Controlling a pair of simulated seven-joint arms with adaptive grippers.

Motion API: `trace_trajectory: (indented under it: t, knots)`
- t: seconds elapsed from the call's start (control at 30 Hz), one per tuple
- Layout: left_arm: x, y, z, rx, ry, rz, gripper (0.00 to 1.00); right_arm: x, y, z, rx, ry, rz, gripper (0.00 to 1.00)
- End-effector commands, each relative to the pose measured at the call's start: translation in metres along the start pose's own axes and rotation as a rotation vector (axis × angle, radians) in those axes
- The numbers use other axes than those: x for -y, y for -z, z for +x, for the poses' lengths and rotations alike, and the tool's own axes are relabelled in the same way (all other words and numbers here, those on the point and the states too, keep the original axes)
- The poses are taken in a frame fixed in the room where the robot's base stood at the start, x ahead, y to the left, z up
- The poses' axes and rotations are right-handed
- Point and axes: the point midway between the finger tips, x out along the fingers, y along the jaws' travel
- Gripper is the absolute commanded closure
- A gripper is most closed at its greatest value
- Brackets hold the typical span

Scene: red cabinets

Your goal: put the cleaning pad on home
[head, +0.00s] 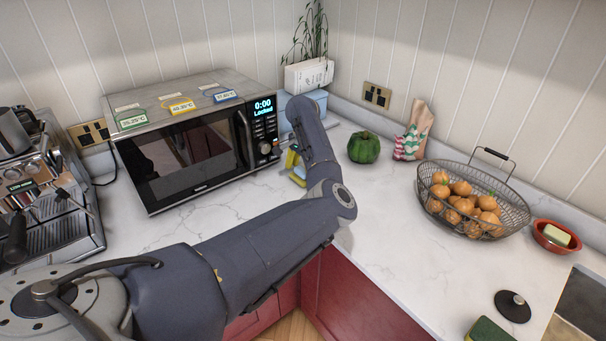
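A green-topped, yellowish sponge-like pad (488,330) lies on the white counter at the bottom right, cut off by the picture's lower edge. It looks like the cleaning pad. A small yellow and blue item (294,163) stands between the microwave and my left arm, partly hidden by the arm; I cannot tell what it is. Nothing in view is clearly marked as home. My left arm reaches from the lower left across the counter and bends up beside the microwave. I cannot make out its fingers. My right gripper is not in view.
A green pepper (363,148), wire fruit basket (470,200), red soap dish (555,237) and black sink stopper (513,305) sit right. The front middle counter is clear.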

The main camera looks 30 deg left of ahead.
Motion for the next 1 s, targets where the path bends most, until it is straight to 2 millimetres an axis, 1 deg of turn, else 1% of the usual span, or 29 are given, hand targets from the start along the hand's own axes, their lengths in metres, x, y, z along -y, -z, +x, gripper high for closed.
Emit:
trace_trajectory:
  t: [0.2, 0.33, 0.47, 0.8, 1.0]
  knots:
    - [0.0, 0.0, -0.002, -0.001, 0.0, 0.0, 0.07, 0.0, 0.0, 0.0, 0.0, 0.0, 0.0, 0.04]
    - [0.0, 0.001, -0.011, -0.003, 0.0, -0.001, 0.07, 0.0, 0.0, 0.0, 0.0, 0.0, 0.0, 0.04]
    - [0.0, 0.001, -0.031, -0.004, 0.001, -0.002, 0.07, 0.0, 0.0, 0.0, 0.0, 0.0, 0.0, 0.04]
    - [0.0, 0.001, -0.089, -0.003, 0.001, -0.001, 0.07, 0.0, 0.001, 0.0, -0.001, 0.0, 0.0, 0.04]
    - [0.0, 0.0, -0.11, -0.002, 0.0, 0.0, 0.07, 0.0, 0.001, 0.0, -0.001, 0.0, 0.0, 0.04]
